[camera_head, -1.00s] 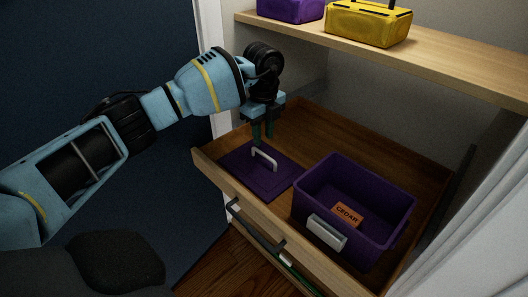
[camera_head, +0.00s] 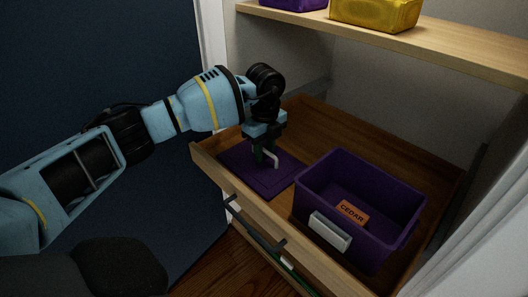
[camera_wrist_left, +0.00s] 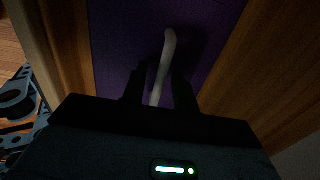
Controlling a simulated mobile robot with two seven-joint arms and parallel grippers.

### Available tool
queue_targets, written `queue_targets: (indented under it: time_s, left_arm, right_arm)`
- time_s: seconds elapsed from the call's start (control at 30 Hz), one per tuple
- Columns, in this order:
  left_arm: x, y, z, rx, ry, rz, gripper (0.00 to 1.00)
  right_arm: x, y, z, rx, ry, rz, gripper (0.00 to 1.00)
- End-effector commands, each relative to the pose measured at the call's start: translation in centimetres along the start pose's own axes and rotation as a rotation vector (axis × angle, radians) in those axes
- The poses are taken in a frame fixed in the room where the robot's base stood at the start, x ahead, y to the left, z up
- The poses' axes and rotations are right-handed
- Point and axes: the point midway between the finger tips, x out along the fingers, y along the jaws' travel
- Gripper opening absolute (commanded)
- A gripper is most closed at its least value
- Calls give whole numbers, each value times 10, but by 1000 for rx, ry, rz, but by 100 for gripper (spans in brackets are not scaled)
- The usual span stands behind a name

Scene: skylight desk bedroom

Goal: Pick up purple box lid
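The purple box lid (camera_head: 272,183) lies flat in the open drawer, to the left of the purple box, with a pale handle (camera_head: 275,160) standing up from it. My left gripper (camera_head: 265,157) points down over the lid. Its fingers are at the handle. In the left wrist view, the left gripper (camera_wrist_left: 160,88) is open, with the handle (camera_wrist_left: 166,58) between its two fingers and a gap visible on each side. The lid (camera_wrist_left: 120,40) fills the view behind it. The near end of the handle is hidden by the gripper body. My right gripper is in neither view.
The open purple box (camera_head: 384,215) with a CEDAR label (camera_head: 352,212) stands right of the lid in the wooden drawer (camera_head: 322,126). A shelf (camera_head: 440,45) above carries a yellow box (camera_head: 375,12) and another purple one (camera_head: 292,4). The drawer's front wall is close to the lid.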

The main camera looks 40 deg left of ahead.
Motion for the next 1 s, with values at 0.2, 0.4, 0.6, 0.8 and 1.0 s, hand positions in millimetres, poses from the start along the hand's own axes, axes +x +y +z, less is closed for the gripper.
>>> queue_targets:
  time_s: [0.2, 0.4, 0.6, 0.8, 1.0]
  left_arm:
    - [6, 0, 0, 0, 0, -2, 29]
    - [6, 0, 0, 0, 0, -2, 13]
    - [6, 0, 0, 1, 0, -2, 0]
    - [6, 0, 0, 1, 0, -2, 0]
    - [-11, -1, 0, 1, 1, -6, 0]
  right_arm:
    - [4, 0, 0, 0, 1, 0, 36]
    - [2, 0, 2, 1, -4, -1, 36]
    - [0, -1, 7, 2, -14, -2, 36]
    - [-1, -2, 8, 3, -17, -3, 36]
    - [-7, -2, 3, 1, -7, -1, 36]
